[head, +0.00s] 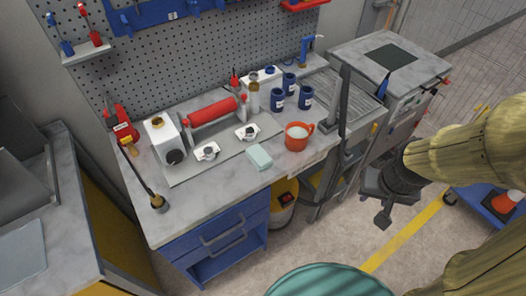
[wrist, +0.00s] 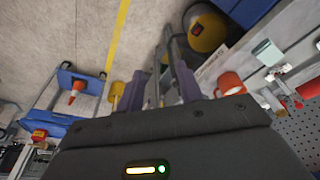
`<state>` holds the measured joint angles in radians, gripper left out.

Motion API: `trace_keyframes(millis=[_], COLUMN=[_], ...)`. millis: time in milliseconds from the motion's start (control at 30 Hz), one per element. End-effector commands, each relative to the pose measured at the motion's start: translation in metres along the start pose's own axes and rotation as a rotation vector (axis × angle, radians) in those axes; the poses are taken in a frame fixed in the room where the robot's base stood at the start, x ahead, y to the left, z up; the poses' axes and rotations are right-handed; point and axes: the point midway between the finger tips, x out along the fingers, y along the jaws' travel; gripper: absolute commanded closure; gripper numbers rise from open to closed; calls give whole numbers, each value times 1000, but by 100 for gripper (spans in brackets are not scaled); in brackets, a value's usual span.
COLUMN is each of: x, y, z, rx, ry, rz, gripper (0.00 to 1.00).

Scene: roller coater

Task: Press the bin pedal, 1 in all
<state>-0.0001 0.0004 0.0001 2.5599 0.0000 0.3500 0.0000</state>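I cannot make out a bin pedal in either view. A yellow rounded container (head: 283,214) with a dark panel and a red patch stands on the floor under the bench; it also shows at the top of the wrist view (wrist: 207,34). I cannot tell if it is the bin. My gripper (head: 376,203) hangs in the air to the right of the bench, apart from the container. In the wrist view my gripper's fingers (wrist: 164,90) stand apart with nothing held between them.
The workbench (head: 200,210) with blue drawers carries a red roller (head: 211,111), an orange mug (head: 297,136) and blue cans (head: 289,84). A grey cabinet (head: 391,50) stands at the back right. A blue cart with an orange cone (head: 506,201) stands right.

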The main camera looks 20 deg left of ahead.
Motion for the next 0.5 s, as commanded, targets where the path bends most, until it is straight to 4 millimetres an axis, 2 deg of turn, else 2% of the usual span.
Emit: trace_keyframes(millis=[167,267,367,500], x=[0,2,12,43], y=[0,0,-1,-5], z=[0,-1,-6,-23], rx=[0,-7,-41,-156], ry=[0,3,18,72], rz=[0,1,4,5], gripper=[62,42,22,21])
